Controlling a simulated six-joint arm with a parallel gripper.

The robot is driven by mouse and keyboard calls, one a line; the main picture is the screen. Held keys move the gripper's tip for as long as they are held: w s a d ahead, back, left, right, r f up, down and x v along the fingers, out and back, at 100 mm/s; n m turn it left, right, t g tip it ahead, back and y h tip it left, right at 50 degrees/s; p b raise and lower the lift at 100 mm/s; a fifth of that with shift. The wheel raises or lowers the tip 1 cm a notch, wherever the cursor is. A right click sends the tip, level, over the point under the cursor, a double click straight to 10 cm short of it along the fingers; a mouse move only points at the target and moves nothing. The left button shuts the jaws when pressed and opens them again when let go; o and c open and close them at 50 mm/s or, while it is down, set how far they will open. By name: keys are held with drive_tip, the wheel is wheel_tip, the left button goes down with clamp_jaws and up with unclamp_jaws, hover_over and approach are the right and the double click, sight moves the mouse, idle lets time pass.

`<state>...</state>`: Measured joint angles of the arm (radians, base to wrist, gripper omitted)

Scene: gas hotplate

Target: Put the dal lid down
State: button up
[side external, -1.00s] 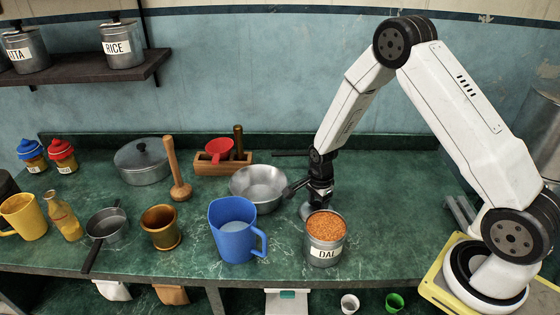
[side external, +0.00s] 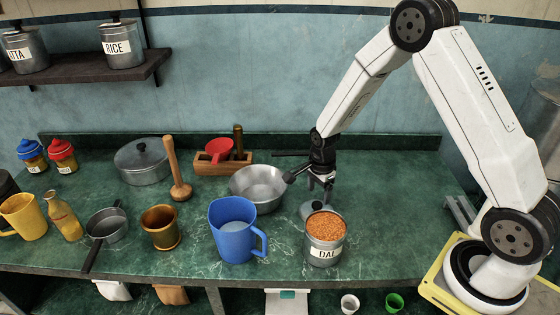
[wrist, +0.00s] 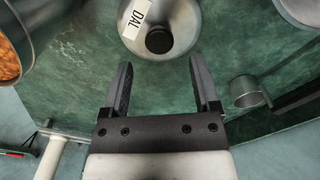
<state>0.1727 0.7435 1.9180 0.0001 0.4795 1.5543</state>
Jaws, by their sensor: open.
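The grey metal dal lid (side external: 308,211) lies on the green counter, partly hidden behind the dal tin (side external: 324,252). The tin stands upright and uncovered, full of orange dal, with its label facing the camera. In the wrist view the round lid (wrist: 182,30) shows a dark knob and a white label reading DAL. My gripper (side external: 323,190) is open and empty above the lid, clear of it in the side view. In the wrist view the two fingers of my gripper (wrist: 159,68) are spread apart, with the knob ahead of the gap between them.
A blue jug (side external: 232,240) stands left of the tin. The counter (side external: 395,220) right of the tin is clear.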

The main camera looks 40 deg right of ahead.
sight(318, 204)
wheel_tip(318, 204, up, 8)
drive_tip(key=shift+f, duration=0.25)
idle(0.8)
drive_tip(key=s+a+r+n+t, duration=0.1)
drive_tip(key=s+a+r+n, duration=0.1)
drive_tip(key=s+n, duration=0.4)
drive_tip(key=s+a+r+n+t, duration=0.1)
drive_tip(key=s+a+r+n, duration=0.2)
drive_tip(key=n, duration=1)
drive_tip(key=s+a, duration=0.2)
drive_tip(key=s, duration=0.2)
drive_tip(key=shift+n+t, duration=0.3)
drive_tip(key=shift+n, duration=0.1)
